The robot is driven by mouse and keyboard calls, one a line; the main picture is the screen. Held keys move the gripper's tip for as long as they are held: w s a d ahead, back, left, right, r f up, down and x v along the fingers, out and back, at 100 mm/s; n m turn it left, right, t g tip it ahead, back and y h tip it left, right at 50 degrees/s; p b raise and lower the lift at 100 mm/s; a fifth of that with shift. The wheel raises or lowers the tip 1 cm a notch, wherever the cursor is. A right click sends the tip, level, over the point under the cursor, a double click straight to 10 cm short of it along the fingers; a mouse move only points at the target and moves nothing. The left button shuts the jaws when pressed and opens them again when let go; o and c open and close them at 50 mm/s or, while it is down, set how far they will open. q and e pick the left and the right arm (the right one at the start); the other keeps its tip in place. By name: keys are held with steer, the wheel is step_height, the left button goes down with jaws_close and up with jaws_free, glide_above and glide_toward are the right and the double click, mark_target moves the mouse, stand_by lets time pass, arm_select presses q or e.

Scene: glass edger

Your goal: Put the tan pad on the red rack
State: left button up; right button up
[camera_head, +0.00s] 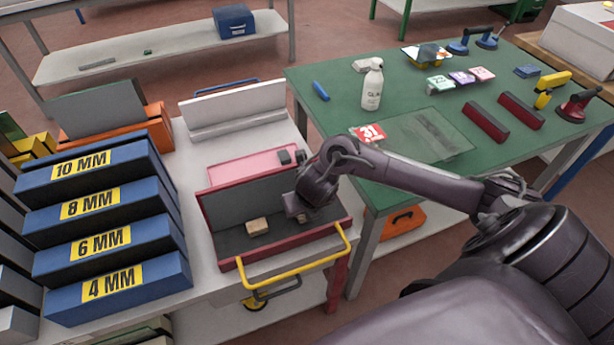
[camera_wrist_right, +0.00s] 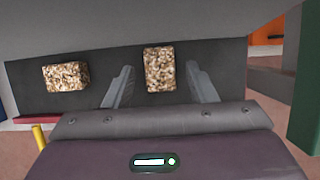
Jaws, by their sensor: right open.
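The red rack (camera_head: 226,262) has red walls, a dark floor, an upright grey panel at its back and a yellow bar along its front. One tan pad (camera_head: 258,227) lies on its dark floor; it also shows at the left in the right wrist view (camera_wrist_right: 66,77). A second tan, speckled pad (camera_wrist_right: 158,68) shows between the fingers of my right gripper (camera_wrist_right: 160,82), with gaps on both sides. In the head view my right gripper (camera_head: 296,206) is low over the right part of the rack and hides most of that pad. The gripper is open. My left gripper is not in view.
Blue racks marked 10, 8, 6 and 4 MM (camera_head: 112,232) stand left of the red rack. A pink tray (camera_head: 255,166) lies behind it. The green table (camera_head: 335,112) at right holds a white bottle (camera_head: 372,86), a glass sheet (camera_head: 425,135) and red blocks (camera_head: 486,122).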

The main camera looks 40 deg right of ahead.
steer(key=p+v, duration=0.3)
steer(key=v, duration=0.8)
steer(key=shift+p, duration=0.4)
steer(key=shift+s+f, duration=0.1)
